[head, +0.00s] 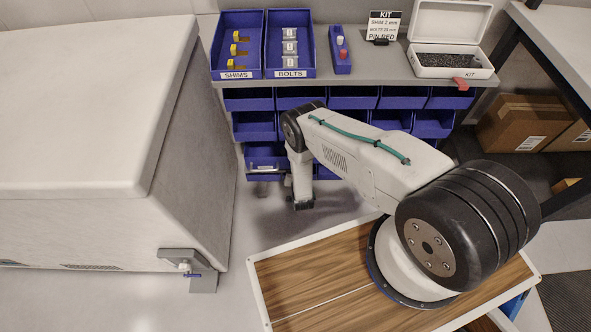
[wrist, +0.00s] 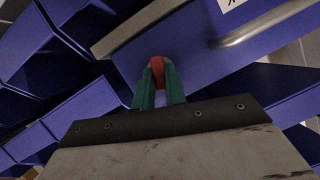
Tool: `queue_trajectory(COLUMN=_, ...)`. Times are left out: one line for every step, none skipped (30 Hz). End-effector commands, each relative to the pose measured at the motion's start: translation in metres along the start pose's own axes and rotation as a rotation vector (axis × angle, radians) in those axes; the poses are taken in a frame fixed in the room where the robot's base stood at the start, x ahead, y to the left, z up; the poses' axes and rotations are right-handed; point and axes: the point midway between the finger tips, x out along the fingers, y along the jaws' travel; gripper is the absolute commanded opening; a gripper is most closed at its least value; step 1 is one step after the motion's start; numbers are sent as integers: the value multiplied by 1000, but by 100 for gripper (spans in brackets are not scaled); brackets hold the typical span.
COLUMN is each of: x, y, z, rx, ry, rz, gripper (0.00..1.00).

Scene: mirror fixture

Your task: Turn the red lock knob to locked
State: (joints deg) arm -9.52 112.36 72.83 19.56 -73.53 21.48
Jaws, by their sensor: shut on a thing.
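In the wrist view, the red lock knob (wrist: 157,64) shows at the face of a blue drawer front (wrist: 195,55). My gripper (wrist: 157,85) has green fingers, and they are shut on the red knob, one on each side. Only the upper part of the knob shows, and the rest is hidden between the fingers. I cannot read any mark for locked or unlocked. In the head view, my arm reaches down in front of the blue drawers, and the knob and the fingertips cannot be made out there.
A metal drawer handle (wrist: 265,25) lies to the right of the knob. Blue bins (head: 355,98) fill the rack under the shelf. Shim and bolt trays (head: 290,72) and a white kit box (head: 452,70) stand on top. A big pale cabinet (head: 90,110) stands left.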

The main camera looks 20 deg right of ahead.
Motion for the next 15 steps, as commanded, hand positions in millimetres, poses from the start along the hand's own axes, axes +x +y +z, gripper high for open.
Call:
queue_trajectory(x=0, y=-2, z=0, rx=-32, ry=0, rz=11, gripper=0)
queue_trajectory(x=0, y=-2, z=0, rx=-53, ry=0, rz=20, gripper=0)
queue_trajectory(x=0, y=-2, z=0, rx=-80, ry=0, rz=31, gripper=0)
queue_trajectory(x=0, y=-2, z=0, rx=-100, ry=1, rz=39, gripper=0)
queue_trajectory(x=0, y=-3, z=0, rx=-119, ry=1, rz=46, gripper=0)
queue_trajectory(x=0, y=-3, z=0, rx=-143, ry=1, rz=57, gripper=0)
queue_trajectory(x=0, y=-3, z=0, rx=-161, ry=0, rz=63, gripper=0)
queue_trajectory(x=0, y=-3, z=0, rx=-177, ry=0, rz=71, gripper=0)
queue_trajectory(x=0, y=-3, z=0, rx=-197, ry=0, rz=79, gripper=0)
queue_trajectory(x=0, y=-4, z=0, rx=-212, ry=0, rz=85, gripper=0)
queue_trajectory(x=0, y=-4, z=0, rx=-224, ry=0, rz=91, gripper=0)
queue_trajectory(x=0, y=-4, z=0, rx=-240, ry=1, rz=98, gripper=0)
queue_trajectory(x=0, y=-4, z=0, rx=-251, ry=1, rz=102, gripper=0)
queue_trajectory(x=0, y=-4, z=0, rx=-261, ry=1, rz=106, gripper=0)
queue_trajectory(x=0, y=-4, z=0, rx=-272, ry=1, rz=111, gripper=0)
